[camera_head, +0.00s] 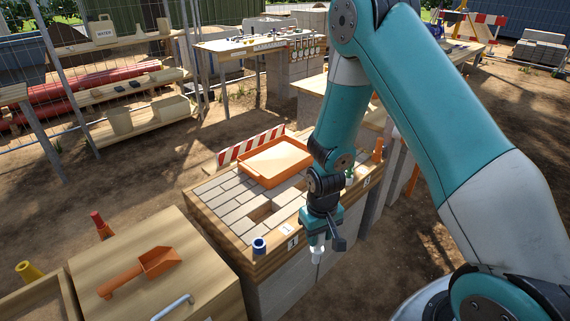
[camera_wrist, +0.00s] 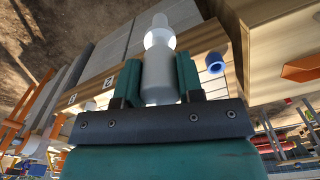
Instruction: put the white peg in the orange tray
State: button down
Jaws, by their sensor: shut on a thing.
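The orange tray (camera_head: 263,180) lies on the paving at the back of the same bench, up and left of my gripper. Its floor looks empty. The tray is not clearly seen in the wrist view.
A blue hollow peg (camera_head: 259,246) stands at the bench edge, left of my gripper. A striped barrier board (camera_head: 250,145) stands behind the tray. An orange scoop (camera_head: 150,262) lies on the wooden table at lower left. A gap (camera_head: 262,211) opens in the paving.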

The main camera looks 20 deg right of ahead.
aim_at(287, 153)
jog(key=z, duration=2)
jog(key=i, duration=1.7)
jog(key=u, duration=2.7)
jog(key=i, duration=0.5)
jog(key=z, duration=0.05)
